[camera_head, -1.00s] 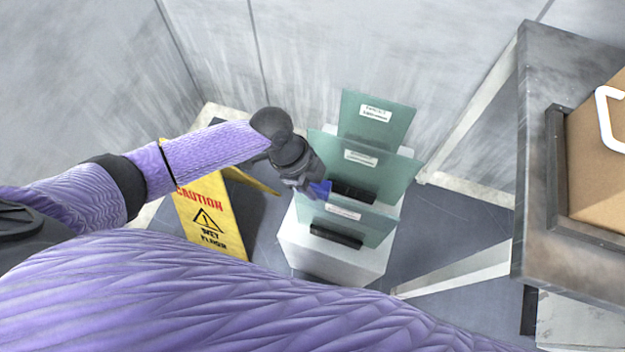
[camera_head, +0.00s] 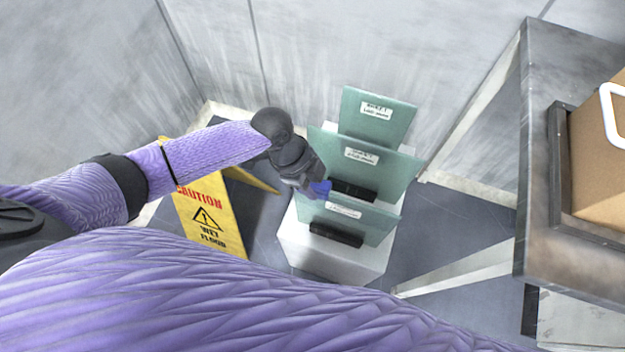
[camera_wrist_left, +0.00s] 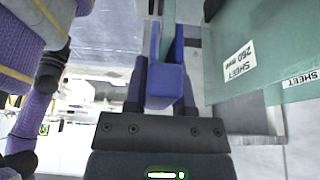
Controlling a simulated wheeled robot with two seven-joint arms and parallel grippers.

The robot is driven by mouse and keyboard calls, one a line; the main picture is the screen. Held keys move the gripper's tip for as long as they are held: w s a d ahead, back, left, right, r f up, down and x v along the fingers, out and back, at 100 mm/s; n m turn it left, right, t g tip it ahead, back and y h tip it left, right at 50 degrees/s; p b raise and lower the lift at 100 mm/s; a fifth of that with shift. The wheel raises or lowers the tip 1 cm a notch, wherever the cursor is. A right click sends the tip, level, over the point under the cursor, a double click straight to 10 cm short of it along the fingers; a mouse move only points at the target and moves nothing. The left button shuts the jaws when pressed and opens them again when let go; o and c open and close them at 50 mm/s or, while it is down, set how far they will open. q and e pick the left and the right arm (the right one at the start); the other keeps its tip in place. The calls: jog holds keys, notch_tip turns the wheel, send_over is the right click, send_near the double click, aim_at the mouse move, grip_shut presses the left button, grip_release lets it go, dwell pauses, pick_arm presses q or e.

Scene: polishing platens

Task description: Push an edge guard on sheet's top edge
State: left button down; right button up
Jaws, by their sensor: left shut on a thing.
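My left gripper (camera_head: 315,184) is shut on a blue edge guard (camera_head: 321,188), a small channel-shaped piece. The guard also shows in the left wrist view (camera_wrist_left: 166,82), between the fingers, its slot facing away from the gripper. In the head view it is at the upper left of the front green sheet (camera_head: 372,222), overlapping its top edge. I cannot tell whether they touch. The middle sheet (camera_head: 395,170) and back sheet (camera_head: 390,128) stand upright behind, each with a white label. A labelled sheet (camera_wrist_left: 225,55) is right of the guard in the wrist view. My right gripper is not in view.
The sheets stand in black holders (camera_head: 336,235) on a white block (camera_head: 310,255). A yellow wet-floor sign (camera_head: 208,225) stands left, under my left arm. A dark-framed table (camera_head: 535,190) with a cardboard box (camera_head: 600,160) is at the right. Grey walls stand behind.

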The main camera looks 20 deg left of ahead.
pick_arm(q)
jog(key=shift+f+b, duration=0.5)
jog(key=shift+f, duration=0.4)
dwell(0.6)
jog(key=shift+c, duration=1.8)
grip_release()
jog(key=shift+a, duration=0.1)
jog(key=p+v, duration=0.4)
jog(key=v, duration=0.6)
jog(key=shift+r, duration=0.2)
